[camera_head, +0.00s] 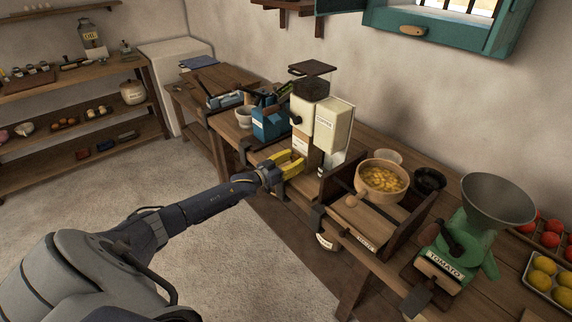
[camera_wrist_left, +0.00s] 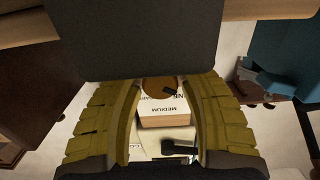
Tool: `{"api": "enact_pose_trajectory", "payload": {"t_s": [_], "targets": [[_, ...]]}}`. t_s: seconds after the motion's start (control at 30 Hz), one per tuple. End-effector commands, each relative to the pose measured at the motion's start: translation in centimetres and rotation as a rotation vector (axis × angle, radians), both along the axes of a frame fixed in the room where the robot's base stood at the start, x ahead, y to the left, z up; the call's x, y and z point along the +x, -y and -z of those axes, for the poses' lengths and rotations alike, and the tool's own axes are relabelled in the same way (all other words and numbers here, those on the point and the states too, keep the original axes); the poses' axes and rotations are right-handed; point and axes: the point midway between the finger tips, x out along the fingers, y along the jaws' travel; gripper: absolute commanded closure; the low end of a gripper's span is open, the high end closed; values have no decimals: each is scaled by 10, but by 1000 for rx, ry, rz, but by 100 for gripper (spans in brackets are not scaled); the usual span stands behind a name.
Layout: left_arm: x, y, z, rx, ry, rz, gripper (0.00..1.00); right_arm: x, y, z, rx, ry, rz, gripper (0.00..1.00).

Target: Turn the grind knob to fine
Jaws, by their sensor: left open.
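A cream coffee grinder (camera_head: 333,122) stands on the counter, with a label on its front and a dark top. In the left wrist view, the round brown grind knob (camera_wrist_left: 157,88) has a dark pointer mark near a partly hidden label ending "NE". A "MEDIUM" label (camera_wrist_left: 161,110) reads upside down below it. My left gripper (camera_head: 292,162) has yellow fingers and is in front of the grinder. Its fingers (camera_wrist_left: 160,115) are open, one on each side of the knob; I cannot tell whether they touch it. The dark palm hides the knob's upper part. My right gripper is out of view.
A wooden bowl of yellow pieces (camera_head: 382,178) stands on a wooden tray right of the grinder. A green tomato mill (camera_head: 462,245) is farther right. A blue machine (camera_head: 270,123) stands close on the left. Open floor (camera_head: 235,250) lies in front of the counter.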

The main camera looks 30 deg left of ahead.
Motion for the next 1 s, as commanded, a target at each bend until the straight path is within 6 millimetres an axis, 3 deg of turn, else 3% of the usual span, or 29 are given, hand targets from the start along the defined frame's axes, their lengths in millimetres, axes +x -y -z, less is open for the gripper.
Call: {"api": "enact_pose_trajectory", "payload": {"t_s": [0.7, 1.0], "targets": [[-86, -25, 1, 1, -2, 1, 56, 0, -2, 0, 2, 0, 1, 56], [-108, -32, 0, -1, 0, 0, 56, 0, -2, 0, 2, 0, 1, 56]]}}
